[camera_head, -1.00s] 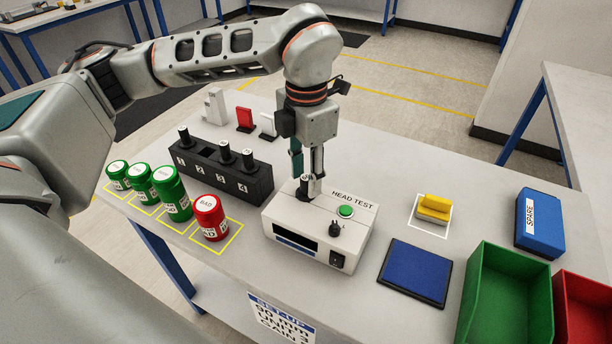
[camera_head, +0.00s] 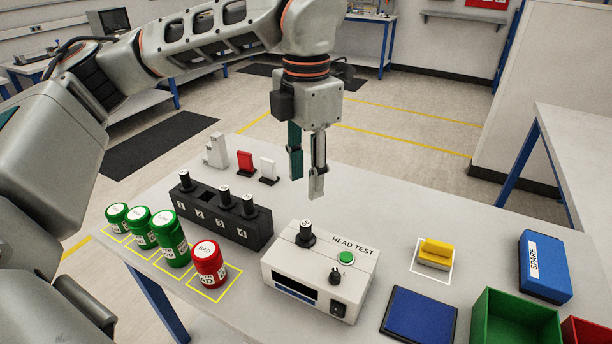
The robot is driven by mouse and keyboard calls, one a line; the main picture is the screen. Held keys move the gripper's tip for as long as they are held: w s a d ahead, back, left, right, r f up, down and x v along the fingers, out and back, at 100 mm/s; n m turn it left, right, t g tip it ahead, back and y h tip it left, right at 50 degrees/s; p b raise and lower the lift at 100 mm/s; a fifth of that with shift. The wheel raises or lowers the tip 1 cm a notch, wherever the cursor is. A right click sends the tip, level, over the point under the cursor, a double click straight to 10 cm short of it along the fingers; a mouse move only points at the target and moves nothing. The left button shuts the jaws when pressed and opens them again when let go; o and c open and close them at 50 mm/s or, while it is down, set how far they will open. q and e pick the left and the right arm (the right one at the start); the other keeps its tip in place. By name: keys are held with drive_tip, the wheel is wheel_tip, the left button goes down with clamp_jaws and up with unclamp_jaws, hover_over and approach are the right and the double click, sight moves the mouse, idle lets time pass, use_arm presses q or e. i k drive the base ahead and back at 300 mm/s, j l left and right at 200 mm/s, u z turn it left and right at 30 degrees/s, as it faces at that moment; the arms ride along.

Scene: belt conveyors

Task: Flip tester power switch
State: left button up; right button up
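The head tester (camera_head: 318,271) is a white box marked HEAD TEST on the table. Its black rocker power switch (camera_head: 339,309) is at the lower right of the front face; I cannot tell its position. A green button (camera_head: 346,258) and a black knob (camera_head: 335,277) are on the sloped panel. A black head (camera_head: 305,235) stands upright in the tester's top. My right gripper is not in view.
A black numbered rack (camera_head: 222,216) with several heads stands left of the tester. Green jars (camera_head: 170,240) and a red BAD jar (camera_head: 209,265) stand in front of it. A blue pad (camera_head: 418,318), yellow block (camera_head: 436,252), blue SPARE box (camera_head: 544,266) and green bin (camera_head: 515,322) lie to the right.

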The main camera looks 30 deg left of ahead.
sight(337, 310)
drive_tip(key=k, duration=1)
